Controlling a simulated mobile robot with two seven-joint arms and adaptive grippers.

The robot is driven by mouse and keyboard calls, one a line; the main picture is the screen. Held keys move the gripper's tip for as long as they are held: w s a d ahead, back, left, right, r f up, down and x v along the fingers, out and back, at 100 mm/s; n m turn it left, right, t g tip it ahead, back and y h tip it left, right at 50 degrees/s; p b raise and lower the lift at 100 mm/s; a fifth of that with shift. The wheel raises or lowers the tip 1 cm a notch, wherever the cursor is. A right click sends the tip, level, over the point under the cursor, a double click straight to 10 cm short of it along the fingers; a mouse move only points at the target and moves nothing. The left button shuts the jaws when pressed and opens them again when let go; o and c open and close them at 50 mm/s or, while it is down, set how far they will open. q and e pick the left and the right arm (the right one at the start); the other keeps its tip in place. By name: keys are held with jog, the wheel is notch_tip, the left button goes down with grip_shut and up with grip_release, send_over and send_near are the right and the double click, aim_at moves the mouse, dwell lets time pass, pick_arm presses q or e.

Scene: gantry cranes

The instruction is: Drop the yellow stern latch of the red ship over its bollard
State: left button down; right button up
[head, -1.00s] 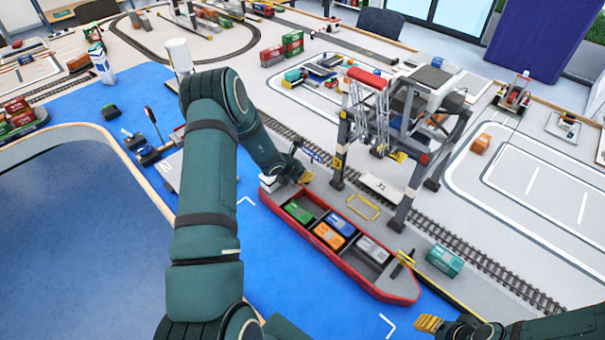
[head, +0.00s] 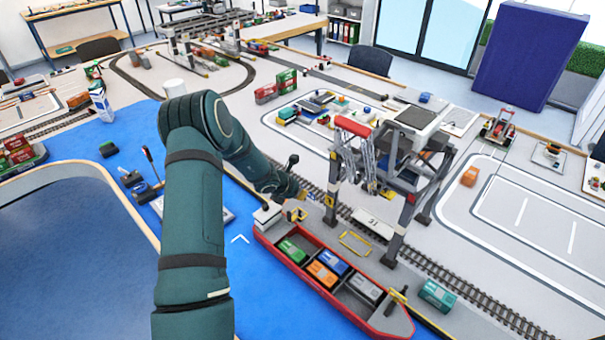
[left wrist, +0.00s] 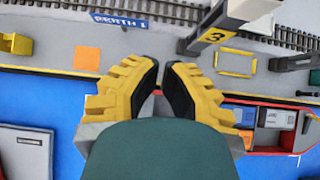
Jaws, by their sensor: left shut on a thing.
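The red ship (head: 345,303) lies along the quay, with coloured containers in its hold. It shows at the right of the left wrist view (left wrist: 285,152). My left gripper (head: 297,205) is over the stern end of the ship, at its quay side. In the left wrist view its yellow fingers (left wrist: 168,78) are close together with a narrow gap. It is shut on the yellow stern latch, which the fingers almost wholly hide. I cannot pick out the stern bollard. Another yellow latch (head: 397,298) stands at the bow. My right gripper is out of view.
The gantry crane (head: 400,165) stands over the rails (head: 460,275) beside the ship, its near leg close to my left gripper. A yellow frame (head: 355,243) and a teal container (head: 436,293) are on the quay. Blue water (head: 262,290) is open left of the ship.

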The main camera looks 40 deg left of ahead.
pick_arm(q)
jog(key=shift+w+r+p, duration=0.2)
jog(key=shift+w+r, duration=0.1)
jog(key=shift+r, duration=0.65)
jog(key=shift+w+r+p, duration=0.25)
jog(key=shift+w+r, duration=0.05)
jog(key=shift+r, duration=0.6)
jog(key=shift+w+r+p, duration=0.2)
jog(key=shift+w+r, duration=0.1)
jog(key=shift+r, duration=0.65)
